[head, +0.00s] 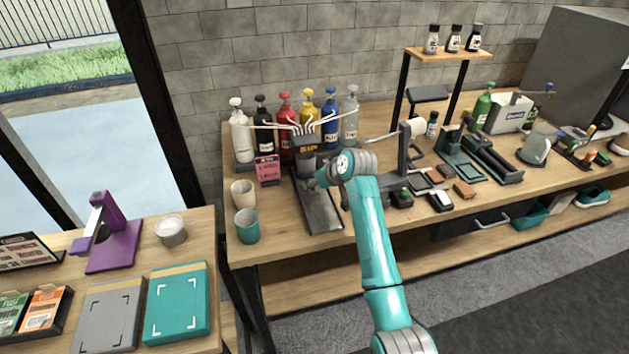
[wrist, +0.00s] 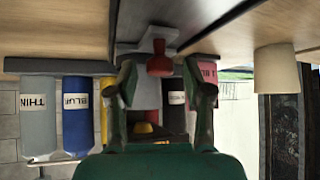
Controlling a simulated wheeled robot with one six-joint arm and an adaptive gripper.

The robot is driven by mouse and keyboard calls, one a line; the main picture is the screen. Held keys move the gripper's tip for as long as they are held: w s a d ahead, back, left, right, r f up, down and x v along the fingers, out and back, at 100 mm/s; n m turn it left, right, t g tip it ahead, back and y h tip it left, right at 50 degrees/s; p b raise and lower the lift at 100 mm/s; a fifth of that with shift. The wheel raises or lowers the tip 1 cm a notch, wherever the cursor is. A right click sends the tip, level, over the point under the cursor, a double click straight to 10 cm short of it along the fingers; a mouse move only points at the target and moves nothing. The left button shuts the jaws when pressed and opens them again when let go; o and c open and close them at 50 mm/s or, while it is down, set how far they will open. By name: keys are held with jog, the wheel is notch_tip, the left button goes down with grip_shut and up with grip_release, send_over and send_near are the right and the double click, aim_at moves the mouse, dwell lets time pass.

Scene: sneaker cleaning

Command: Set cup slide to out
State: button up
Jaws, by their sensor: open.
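The dispenser (head: 308,143) with a small "READY" display stands before the row of bottles. Its dark flat slide track (head: 320,212) reaches toward the table's front edge. My gripper (head: 322,180) is low at the dispenser's front, over the track's rear part, and hides much of the slide there. In the wrist view, which looks upside down, my open gripper (wrist: 164,92) has one finger on each side of a red knob (wrist: 160,58) on a grey piece (wrist: 147,90), likely the cup slide. I cannot tell whether the fingers touch the knob.
Two cups, a beige one (head: 243,193) and a teal one (head: 247,225), stand left of the track. A pink sign (head: 267,169) is close on the left. A dark upright stand (head: 404,150) is to the right. Several pump bottles line the back.

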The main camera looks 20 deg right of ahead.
jog(key=shift+f, duration=0.1)
grip_shut()
dwell(0.3)
